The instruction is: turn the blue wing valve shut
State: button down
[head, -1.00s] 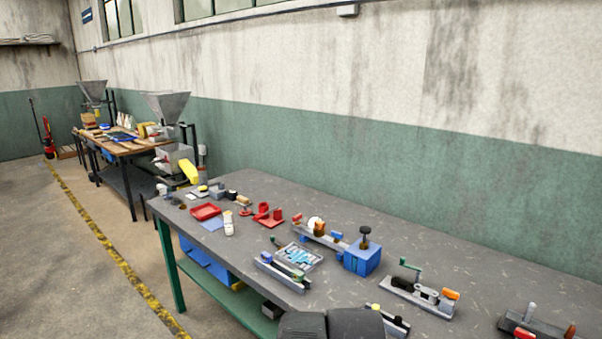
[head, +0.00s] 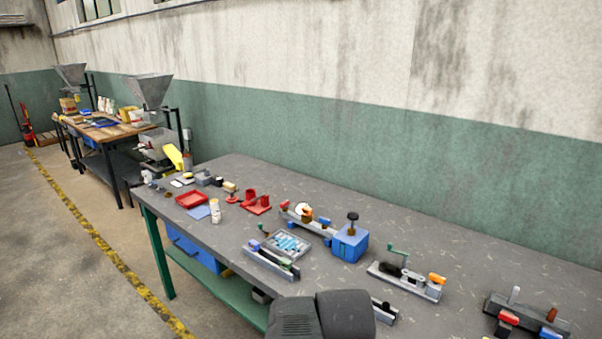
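I cannot surely pick out a blue wing valve in the head view. Blue parts on the grey workbench (head: 440,235) include a blue box (head: 349,245) with a black knob on top. Small blue pieces also sit on a grey fixture (head: 308,222) just left of that box, too small to tell their shape. A dark grey part of my own body rises at the bottom edge and hides part of the bench's front edge. My gripper's fingers do not show.
A fixture with a green crank (head: 390,251) and another with red and blue ends (head: 527,315) stand to the right. A tray of light-blue pieces (head: 290,245) and a red tray (head: 191,200) lie left. Hopper machines (head: 150,90) stand beyond. Floor is open at left.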

aim_at(325, 221)
jog(key=i+j+z, duration=0.15)
jog(key=i+j, duration=0.7)
jog(key=i, duration=0.05)
